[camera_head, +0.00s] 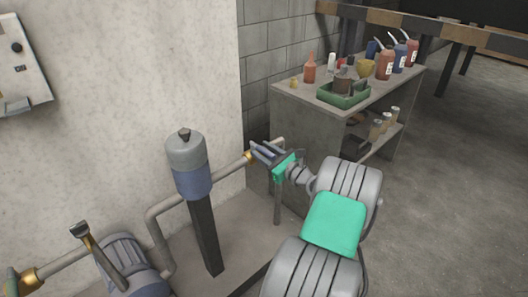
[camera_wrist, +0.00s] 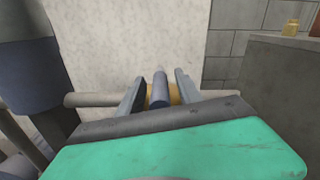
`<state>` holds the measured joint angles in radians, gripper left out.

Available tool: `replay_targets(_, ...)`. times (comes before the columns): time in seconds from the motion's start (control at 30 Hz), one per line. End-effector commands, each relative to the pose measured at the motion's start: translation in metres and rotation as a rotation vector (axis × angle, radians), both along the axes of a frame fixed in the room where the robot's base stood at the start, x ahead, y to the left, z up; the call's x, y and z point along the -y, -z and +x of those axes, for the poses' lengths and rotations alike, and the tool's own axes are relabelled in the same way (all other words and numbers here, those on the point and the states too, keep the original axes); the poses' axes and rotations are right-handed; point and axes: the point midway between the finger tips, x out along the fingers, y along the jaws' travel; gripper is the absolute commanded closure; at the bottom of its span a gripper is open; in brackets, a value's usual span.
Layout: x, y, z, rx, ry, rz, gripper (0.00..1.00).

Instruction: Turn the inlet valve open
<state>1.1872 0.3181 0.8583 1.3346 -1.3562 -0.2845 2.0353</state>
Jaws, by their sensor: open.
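A valve with a brass body (camera_head: 249,156) sits on the pipe to the right of the grey-and-blue cylinder. In the wrist view, its blue-grey lever (camera_wrist: 160,90) points towards me, with the brass body (camera_wrist: 175,94) behind it. My gripper (camera_head: 264,150) is at this valve. In the wrist view my gripper (camera_wrist: 160,76) is open, one finger on each side of the lever, with visible gaps. The pictures carry no label telling which is the inlet.
The grey-and-blue cylinder (camera_head: 189,165) stands on a dark post left of my gripper. The pipe (camera_head: 228,167) runs along the pale wall. A workbench (camera_head: 288,95) with bottles and a green tray (camera_head: 344,96) stands at the back right. Open floor (camera_head: 440,200) lies at right.

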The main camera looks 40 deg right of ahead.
Motion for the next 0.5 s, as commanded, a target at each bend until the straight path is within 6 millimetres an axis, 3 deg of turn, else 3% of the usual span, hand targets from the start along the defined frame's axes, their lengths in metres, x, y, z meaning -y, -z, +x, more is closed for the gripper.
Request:
replay_targets(0.2,0.0002,-0.0007,0.0010,0.000,0.001,0.000,0.59)
replay_targets(0.5,0.0005,-0.0006,0.0006,0.000,0.001,0.000,0.82)
